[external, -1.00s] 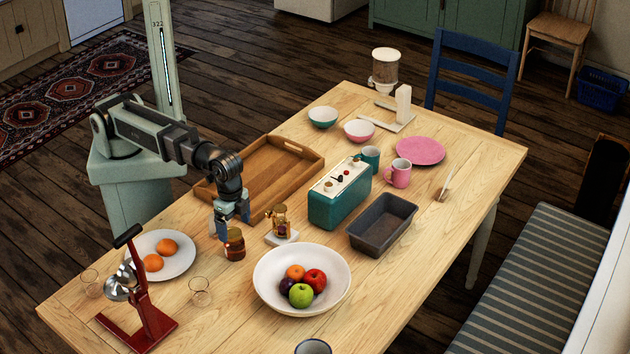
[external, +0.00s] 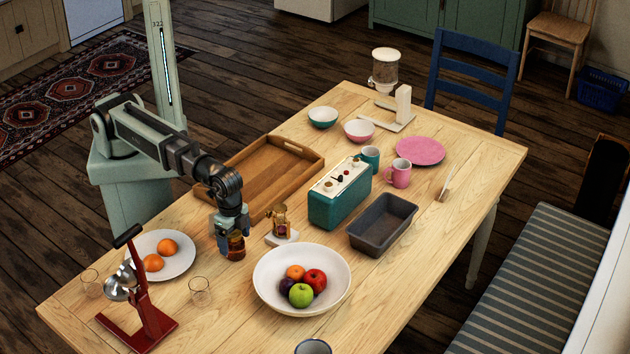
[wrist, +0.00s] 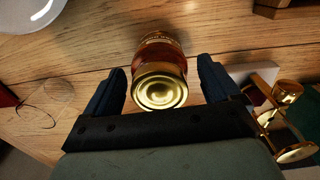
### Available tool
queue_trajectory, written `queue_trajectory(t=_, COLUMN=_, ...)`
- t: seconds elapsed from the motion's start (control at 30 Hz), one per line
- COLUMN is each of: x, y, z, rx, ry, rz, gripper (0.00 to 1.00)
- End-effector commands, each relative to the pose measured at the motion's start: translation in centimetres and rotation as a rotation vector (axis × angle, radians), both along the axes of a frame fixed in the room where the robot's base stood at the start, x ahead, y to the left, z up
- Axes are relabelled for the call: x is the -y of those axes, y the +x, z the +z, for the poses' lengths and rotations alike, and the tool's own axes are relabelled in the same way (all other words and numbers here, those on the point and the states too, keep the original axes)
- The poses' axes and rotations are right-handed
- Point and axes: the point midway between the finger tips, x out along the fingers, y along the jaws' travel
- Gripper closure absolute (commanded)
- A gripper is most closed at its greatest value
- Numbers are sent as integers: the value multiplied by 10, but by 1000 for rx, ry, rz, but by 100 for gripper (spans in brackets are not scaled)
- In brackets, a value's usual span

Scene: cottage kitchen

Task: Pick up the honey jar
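The honey jar (external: 236,246) is a small amber jar with a gold lid, upright on the wooden table. In the wrist view the jar (wrist: 160,75) lies between the two dark blue fingers of my gripper (wrist: 162,88), with its gold lid toward the camera. A gap shows on each side of the jar, so my gripper is open around it. In the external view my gripper (external: 231,236) is low at the jar, and its fingers partly cover the jar.
A brass grinder-like device (external: 280,222) on a white base stands close to the right of the jar. A white fruit bowl (external: 265,285), a plate with oranges (external: 185,262), a glass (external: 200,291), a red press (external: 143,300) and a wooden tray (external: 300,146) are around it.

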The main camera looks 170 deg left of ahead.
Motion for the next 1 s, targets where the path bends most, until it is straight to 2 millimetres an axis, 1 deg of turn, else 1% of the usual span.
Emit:
queue_trajectory(t=0.03, x=0, y=0, z=0, rx=0, ry=0, rz=0, gripper=16)
queue_trajectory(t=0.07, x=0, y=0, z=0, rx=0, ry=0, rz=0, gripper=19)
queue_trajectory(t=0.73, x=0, y=0, z=0, rx=-1, ry=-1, rz=0, gripper=82)
queue_trajectory(t=1.0, x=0, y=0, z=2, rx=0, ry=0, rz=0, gripper=82)
